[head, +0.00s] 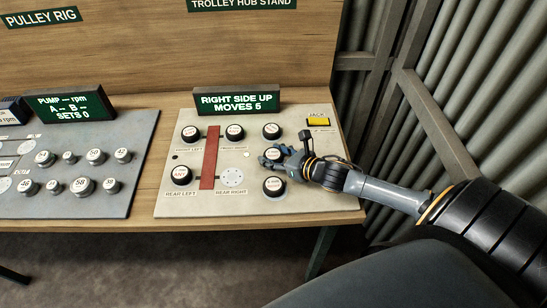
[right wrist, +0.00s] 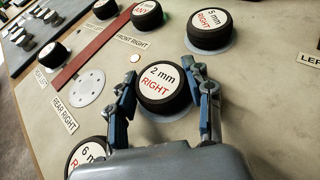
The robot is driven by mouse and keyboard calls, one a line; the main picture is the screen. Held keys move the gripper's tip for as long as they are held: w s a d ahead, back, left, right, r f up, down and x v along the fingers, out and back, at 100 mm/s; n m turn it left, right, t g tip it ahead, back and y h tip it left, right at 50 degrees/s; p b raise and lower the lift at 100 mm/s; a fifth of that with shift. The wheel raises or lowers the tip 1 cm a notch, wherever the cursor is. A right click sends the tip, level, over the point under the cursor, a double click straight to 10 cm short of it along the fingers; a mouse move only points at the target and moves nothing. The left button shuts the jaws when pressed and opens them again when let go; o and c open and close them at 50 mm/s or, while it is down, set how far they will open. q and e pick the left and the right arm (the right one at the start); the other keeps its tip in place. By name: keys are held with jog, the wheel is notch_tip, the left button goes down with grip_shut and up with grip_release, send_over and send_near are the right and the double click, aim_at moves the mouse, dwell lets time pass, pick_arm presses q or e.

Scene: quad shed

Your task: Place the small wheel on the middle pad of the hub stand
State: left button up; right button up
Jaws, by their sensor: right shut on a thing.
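My right gripper (head: 275,156) is shut on a black wheel with a white face marked "2 mm RIGHT" (right wrist: 161,82). One finger is on each side of the wheel in the right wrist view. A pale round pad (right wrist: 165,115) shows under the wheel, the middle one of the right column on the hub stand (head: 210,208). I cannot tell whether the wheel rests fully on it. In the head view the gripper partly hides this wheel. My left gripper is not in view.
Other wheels stand behind (head: 271,131) and in front (head: 273,186) of the held one. The rear right pad (head: 232,177) is bare. A red bar (head: 210,158) divides the stand's left part. A yellow jack button (head: 318,122) is at the back right. A sign (head: 237,102) reads "RIGHT SIDE UP".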

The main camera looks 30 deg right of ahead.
jog(key=shift+r, duration=0.1)
jog(key=o, duration=1.2)
jog(key=shift+c, duration=0.2)
